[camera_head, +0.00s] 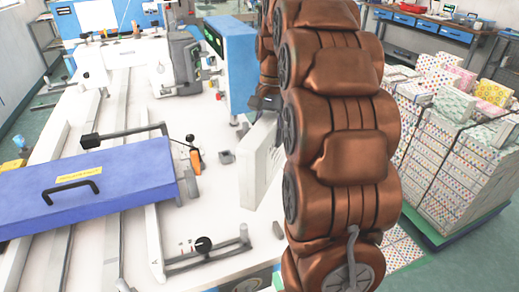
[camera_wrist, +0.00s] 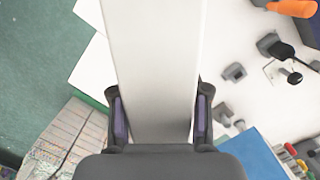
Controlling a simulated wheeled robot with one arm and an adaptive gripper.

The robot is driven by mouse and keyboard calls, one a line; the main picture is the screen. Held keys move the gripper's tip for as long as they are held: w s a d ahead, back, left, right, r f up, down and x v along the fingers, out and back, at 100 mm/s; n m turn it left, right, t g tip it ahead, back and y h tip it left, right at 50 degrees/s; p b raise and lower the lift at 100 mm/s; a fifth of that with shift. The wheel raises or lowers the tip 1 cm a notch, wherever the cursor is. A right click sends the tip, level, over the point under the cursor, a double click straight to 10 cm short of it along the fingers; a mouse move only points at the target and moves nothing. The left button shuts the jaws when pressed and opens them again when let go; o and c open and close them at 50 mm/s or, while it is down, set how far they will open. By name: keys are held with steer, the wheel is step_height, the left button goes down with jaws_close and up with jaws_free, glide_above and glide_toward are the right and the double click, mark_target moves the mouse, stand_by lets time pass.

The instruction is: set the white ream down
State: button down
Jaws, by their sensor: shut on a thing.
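The white ream (camera_head: 261,160) is a pale, flat slab standing on edge in the head view, at the right edge of the white machine table (camera_head: 228,205). My gripper (camera_head: 266,102) is shut on its upper end, partly hidden behind my copper-coloured arm. In the wrist view the ream (camera_wrist: 155,65) runs up from between the two dark fingers with purple pads (camera_wrist: 160,118). My arm hides the ream's right side in the head view. I cannot tell whether its lower edge touches the table.
A blue cover with a black handle (camera_head: 120,190) lies over the table's left. A blue upright housing (camera_head: 233,65) stands behind the ream. Small clamps and a black-knobbed bar (camera_head: 205,245) sit nearby. Stacks of patterned reams (camera_head: 450,150) stand on a green pallet at right.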

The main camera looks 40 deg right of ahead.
steer(key=shift+f+p, duration=1.2)
steer(key=shift+f, duration=3.45)
steer(key=c, duration=0.5)
jaws_free()
steer(key=shift+s+f, duration=0.1)
steer(key=shift+f, duration=0.05)
steer(key=shift+c, duration=0.2)
steer(key=shift+d+r, duration=0.1)
steer(key=shift+r, duration=0.5)
steer(key=shift+w+d+r+b, duration=0.2)
steer(key=shift+r+b, duration=0.3)
steer(key=shift+r, duration=1.3)
steer(key=shift+w+d+r+b, duration=0.2)
steer(key=shift+r+b, duration=0.35)
steer(key=shift+r, duration=1.2)
steer(key=shift+w+d+r+b, duration=0.1)
steer(key=shift+d+r+b, duration=0.3)
steer(key=shift+r, duration=1.4)
steer(key=shift+a, duration=0.15)
